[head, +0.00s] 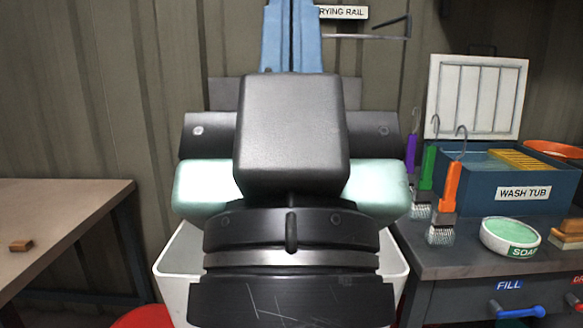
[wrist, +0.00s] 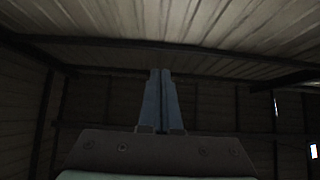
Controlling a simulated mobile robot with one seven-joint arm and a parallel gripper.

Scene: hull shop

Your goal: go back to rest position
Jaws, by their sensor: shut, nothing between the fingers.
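My gripper (head: 291,35) points up in the middle of the head view, its two blue fingers pressed together with nothing between them. The fingers also show in the wrist view (wrist: 161,102), closed against the dim ceiling and wall. My own dark arm links fill the centre of the head view and hide what lies behind them. The gripper touches nothing that I can see.
A drying rail (head: 370,37) is on the wall just right of the fingers. A white bin (head: 172,277) stands behind my arm. A wooden table (head: 62,215) is at left.

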